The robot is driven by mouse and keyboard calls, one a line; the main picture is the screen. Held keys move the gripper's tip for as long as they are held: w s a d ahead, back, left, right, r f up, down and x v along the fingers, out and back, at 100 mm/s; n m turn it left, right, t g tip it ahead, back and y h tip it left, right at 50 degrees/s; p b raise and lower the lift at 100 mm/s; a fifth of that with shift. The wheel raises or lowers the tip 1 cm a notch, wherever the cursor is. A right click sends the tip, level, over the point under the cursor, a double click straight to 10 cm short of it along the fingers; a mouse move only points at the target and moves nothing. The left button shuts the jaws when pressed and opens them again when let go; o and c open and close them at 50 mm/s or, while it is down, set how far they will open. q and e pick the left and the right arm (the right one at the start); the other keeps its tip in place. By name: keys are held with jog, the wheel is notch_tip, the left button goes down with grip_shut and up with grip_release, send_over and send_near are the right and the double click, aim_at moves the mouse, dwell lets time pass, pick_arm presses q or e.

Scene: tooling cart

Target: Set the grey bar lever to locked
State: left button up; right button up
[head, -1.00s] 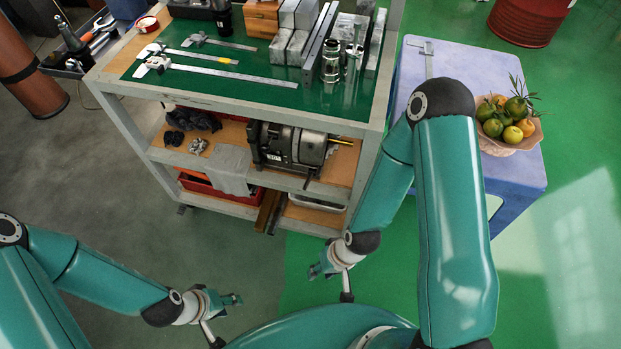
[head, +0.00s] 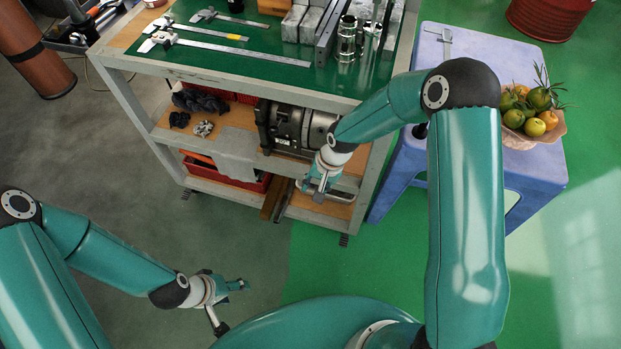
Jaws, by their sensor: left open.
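A dark grey machine with a cylindrical body (head: 288,125) sits on the cart's middle shelf. I cannot clearly make out the grey bar lever; the machine's right end is covered by my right arm and gripper. My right gripper (head: 309,182) is in front of the machine's lower right side, by the shelf's front edge. Its fingers are small and partly hidden, so I cannot tell whether they are open or touching anything. My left gripper (head: 243,285) is open and empty, low over the floor in front of the cart.
The cart's green top (head: 275,75) holds calipers, metal blocks and shiny cylinders. Dark gloves (head: 199,101) and a grey cloth (head: 236,150) lie left of the machine. The floor before the cart is clear.

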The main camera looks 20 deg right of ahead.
jog(key=w+d+r+m+h, duration=0.1)
jog(key=w+d+r+m, duration=0.15)
jog(key=w, duration=0.25)
jog(key=shift+n, duration=0.25)
jog(key=f, duration=0.4)
jog(key=w+a+f, duration=0.1)
jog(key=f, duration=0.1)
jog(key=shift+w+f, duration=0.1)
jog(key=shift+f, duration=0.05)
grip_shut()
